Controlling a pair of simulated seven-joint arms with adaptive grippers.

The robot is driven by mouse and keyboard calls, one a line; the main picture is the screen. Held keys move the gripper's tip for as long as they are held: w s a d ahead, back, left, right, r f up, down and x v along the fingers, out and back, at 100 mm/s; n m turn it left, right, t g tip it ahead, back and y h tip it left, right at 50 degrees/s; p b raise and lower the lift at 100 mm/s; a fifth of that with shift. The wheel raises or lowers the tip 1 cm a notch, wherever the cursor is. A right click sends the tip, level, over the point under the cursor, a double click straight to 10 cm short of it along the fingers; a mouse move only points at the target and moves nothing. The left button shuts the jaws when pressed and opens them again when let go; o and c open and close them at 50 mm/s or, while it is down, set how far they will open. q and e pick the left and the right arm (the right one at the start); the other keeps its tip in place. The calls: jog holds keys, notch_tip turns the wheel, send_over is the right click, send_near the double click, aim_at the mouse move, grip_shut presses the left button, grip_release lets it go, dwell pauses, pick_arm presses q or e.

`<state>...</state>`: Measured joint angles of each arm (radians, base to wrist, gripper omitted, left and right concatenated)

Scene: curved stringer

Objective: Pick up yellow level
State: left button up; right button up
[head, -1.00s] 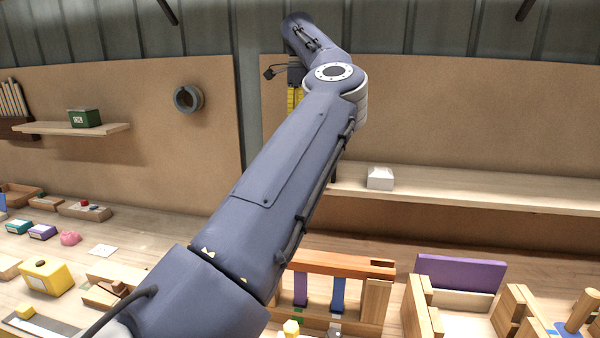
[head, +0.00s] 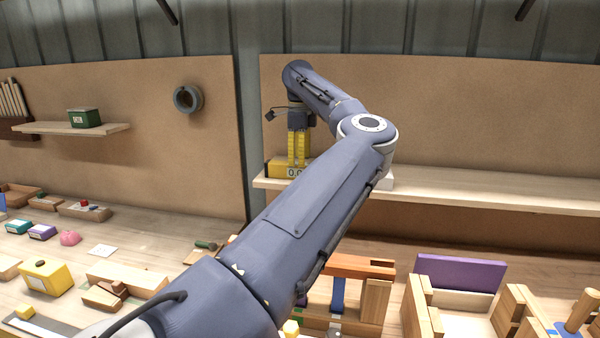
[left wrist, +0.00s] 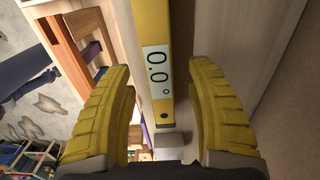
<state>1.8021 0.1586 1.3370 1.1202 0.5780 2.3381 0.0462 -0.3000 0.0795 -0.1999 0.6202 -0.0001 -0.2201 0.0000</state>
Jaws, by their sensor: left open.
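The yellow level (head: 277,168) sits on the right wall shelf near its left end, with its display reading 0.0 partly visible. In the left wrist view the level (left wrist: 168,22) runs from the top edge down to the middle, its display facing the camera. My left gripper (head: 298,160) points down at the level, its yellow fingers overlapping it in the head view. In the left wrist view my left gripper (left wrist: 160,72) is open, with one finger on each side of the level and visible gaps between. My right gripper is not in view.
The level's shelf (head: 470,190) is mostly clear to the right. A white box, partly behind my arm in the head view, also shows in the left wrist view (left wrist: 168,145). Below is a workbench (head: 150,225) with wooden blocks, a yellow box (head: 47,278) and a purple panel (head: 458,273).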

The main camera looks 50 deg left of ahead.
pick_arm(q)
jog(key=shift+f, duration=1.55)
grip_shut()
